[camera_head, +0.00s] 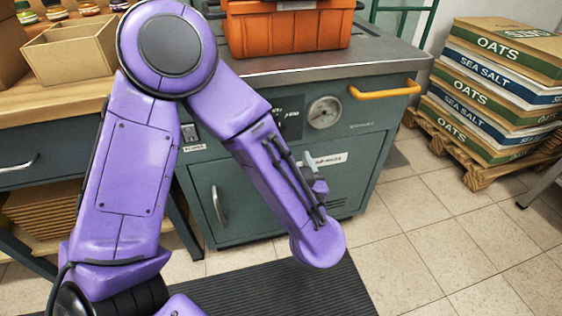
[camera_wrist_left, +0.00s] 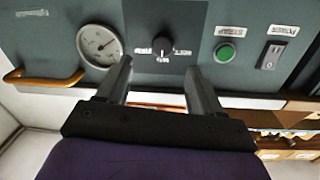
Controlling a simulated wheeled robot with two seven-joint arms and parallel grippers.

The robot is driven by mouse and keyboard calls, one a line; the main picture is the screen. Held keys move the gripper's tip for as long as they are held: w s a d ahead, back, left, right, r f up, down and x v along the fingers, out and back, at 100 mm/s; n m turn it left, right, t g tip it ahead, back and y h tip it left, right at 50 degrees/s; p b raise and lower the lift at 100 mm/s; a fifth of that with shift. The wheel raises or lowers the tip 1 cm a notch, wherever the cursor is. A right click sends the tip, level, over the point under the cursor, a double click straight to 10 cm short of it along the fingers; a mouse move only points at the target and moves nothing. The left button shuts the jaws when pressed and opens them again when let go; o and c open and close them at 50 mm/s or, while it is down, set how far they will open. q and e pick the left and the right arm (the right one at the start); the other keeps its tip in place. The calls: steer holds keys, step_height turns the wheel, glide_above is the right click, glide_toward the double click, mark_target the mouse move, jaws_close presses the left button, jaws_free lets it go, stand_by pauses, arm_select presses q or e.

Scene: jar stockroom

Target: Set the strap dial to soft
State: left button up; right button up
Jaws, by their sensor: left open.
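The strap dial (camera_wrist_left: 162,45) is a small black knob on a dark square panel in the left wrist view. Small white labels surround it, too blurred to read, and I cannot tell which one it points to. My left gripper (camera_wrist_left: 160,68) is open, its two fingers pointing at the panel. The dial shows in the gap between the fingertips, with nothing gripped. In the head view my purple left arm covers the dial and the gripper; only part of the dark panel (camera_head: 291,112) shows. My right gripper is not in view.
The green machine (camera_head: 380,150) carries a round gauge (camera_head: 323,112), an orange handle (camera_head: 384,91), a green button (camera_wrist_left: 225,53) and a rocker switch (camera_wrist_left: 269,55). An orange crate (camera_head: 290,30) sits on top. Oats and sea salt sacks (camera_head: 500,90) stand right; open floor lies in front.

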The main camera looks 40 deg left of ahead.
mark_target(278, 125)
arm_select(q)
steer(key=b+x, duration=0.2)
steer(key=x, duration=0.8)
steer(key=shift+a+r+y, duration=0.3)
steer(key=shift+a+r, duration=0.05)
steer(key=shift+r, duration=0.05)
steer(key=shift+s, duration=0.1)
steer(key=c, duration=1)
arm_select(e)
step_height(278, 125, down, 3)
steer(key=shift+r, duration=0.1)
